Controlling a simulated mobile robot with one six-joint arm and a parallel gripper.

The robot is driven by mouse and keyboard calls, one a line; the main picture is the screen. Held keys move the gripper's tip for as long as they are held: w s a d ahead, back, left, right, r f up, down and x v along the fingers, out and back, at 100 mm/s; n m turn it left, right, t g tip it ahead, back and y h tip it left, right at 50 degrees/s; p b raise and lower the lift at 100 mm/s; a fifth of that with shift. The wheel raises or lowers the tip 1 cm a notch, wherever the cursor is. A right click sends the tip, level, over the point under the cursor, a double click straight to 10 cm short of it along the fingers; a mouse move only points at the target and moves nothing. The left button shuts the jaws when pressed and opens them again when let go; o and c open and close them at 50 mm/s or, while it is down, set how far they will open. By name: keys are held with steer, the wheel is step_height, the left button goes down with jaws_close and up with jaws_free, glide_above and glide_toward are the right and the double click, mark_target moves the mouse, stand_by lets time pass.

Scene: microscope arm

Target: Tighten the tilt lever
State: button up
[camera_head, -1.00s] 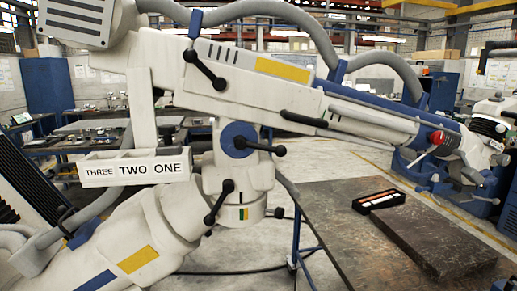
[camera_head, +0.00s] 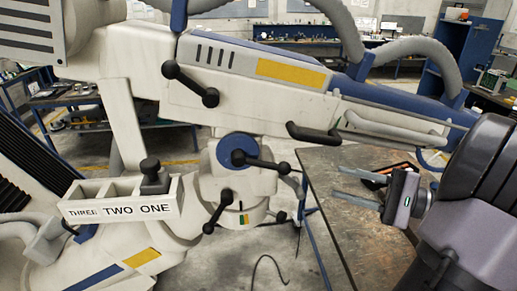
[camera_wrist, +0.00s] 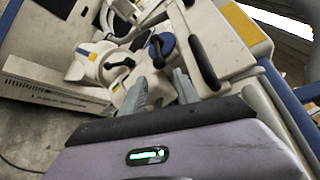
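The pale microscope arm (camera_head: 235,105) carries several black ball-ended levers. One lever (camera_head: 190,84) slants down on the upper beam. A second lever (camera_head: 260,162) sits on the blue hub (camera_head: 229,148), and a third (camera_head: 216,212) is on the joint below. No label shows which is the tilt lever. My gripper (camera_head: 335,180) is at the right, its two grey fingers apart and empty, pointing left, to the right of the hub lever. In the wrist view the blue hub (camera_wrist: 161,41) with its black lever lies beyond the open fingertips (camera_wrist: 160,78).
A white tray (camera_head: 120,209) marked THREE, TWO, ONE stands at left, with a black knobbed piece (camera_head: 155,178) in the compartment at its right end. A black grip handle (camera_head: 314,133) juts from the beam near my fingers. A dark table (camera_head: 335,215) lies below.

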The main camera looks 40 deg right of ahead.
mark_target(283, 169)
steer(key=x, duration=1.6)
steer(key=shift+w+a+f, duration=0.1)
steer(key=shift+w+a, duration=0.1)
steer(key=shift+a, duration=0.1)
jaws_close()
stand_by(0.4)
